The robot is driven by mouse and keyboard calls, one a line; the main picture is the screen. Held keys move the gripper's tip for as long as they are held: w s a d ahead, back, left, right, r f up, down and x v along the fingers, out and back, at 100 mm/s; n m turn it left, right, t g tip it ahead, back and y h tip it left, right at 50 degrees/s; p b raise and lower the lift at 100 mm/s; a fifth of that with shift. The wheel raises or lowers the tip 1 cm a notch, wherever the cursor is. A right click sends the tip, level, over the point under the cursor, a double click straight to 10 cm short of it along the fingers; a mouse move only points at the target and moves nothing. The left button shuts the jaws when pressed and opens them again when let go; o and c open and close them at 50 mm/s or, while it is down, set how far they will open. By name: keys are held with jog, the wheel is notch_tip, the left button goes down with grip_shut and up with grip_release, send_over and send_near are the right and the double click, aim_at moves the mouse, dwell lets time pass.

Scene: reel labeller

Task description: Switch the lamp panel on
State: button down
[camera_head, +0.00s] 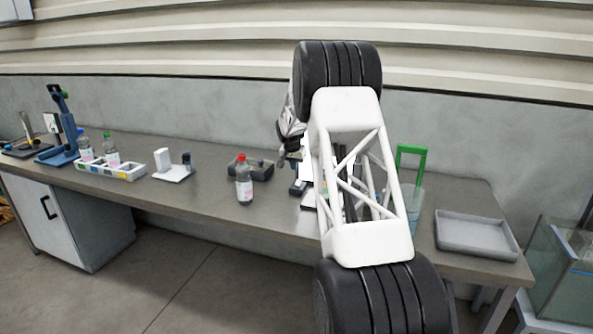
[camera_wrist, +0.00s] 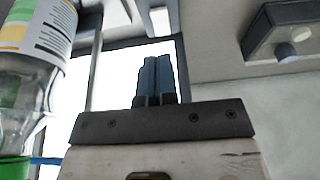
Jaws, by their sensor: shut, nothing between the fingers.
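My gripper shows in the wrist view (camera_wrist: 154,62) with its two blue fingers together and nothing between them. Behind the fingers is a bright white panel (camera_wrist: 115,78) with a dark edge, possibly the lamp panel. I cannot tell whether it is lit or just pale. A grey box with a round knob (camera_wrist: 285,51) is at the upper right of the wrist view, apart from the fingers. In the head view my arm hides much of the work area, and the fingertips cannot be made out. A dark grey box (camera_head: 250,168) lies on the bench left of my arm.
A red-capped bottle (camera_head: 244,181) stands near the bench's front edge. A green-capped bottle (camera_wrist: 30,90) is close at the left of the wrist view. A grey tray (camera_head: 476,251) lies at the right, near a green frame (camera_head: 421,153). A bottle rack (camera_head: 122,172) stands left.

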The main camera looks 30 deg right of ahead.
jog(key=shift+s+a+r, duration=0.35)
jog(key=shift+r, duration=0.35)
jog(key=shift+s+a+r, duration=0.3)
jog(key=shift+s+r, duration=0.05)
jog(key=shift+r, duration=0.35)
jog(key=shift+s+a+r, duration=0.35)
jog(key=shift+r, duration=0.35)
jog(key=s+a+r+n, duration=0.1)
jog(key=s+a+r, duration=0.5)
jog(key=s, duration=0.4)
jog(key=s+a+r+n+y, duration=0.1)
jog(key=s+a+r+n, duration=0.1)
jog(key=s+a+r, duration=0.55)
jog(key=s+a+r+n, duration=0.1)
jog(key=s+a+r, duration=0.1)
jog(key=s+a, duration=0.8)
jog(key=s+a+f+n, duration=0.1)
jog(key=s+a+f, duration=0.1)
jog(key=s, duration=1.1)
jog(key=s+a+f+n+y, duration=0.1)
jog(key=s+a+f+n, duration=0.1)
jog(key=s, duration=1.1)
jog(key=s+a+f+n, duration=0.1)
jog(key=s+a, duration=0.3)
jog(key=s, duration=1)
jog(key=shift+f+n, duration=0.4)
jog(key=shift+f, duration=0.05)
jog(key=shift+a, duration=0.1)
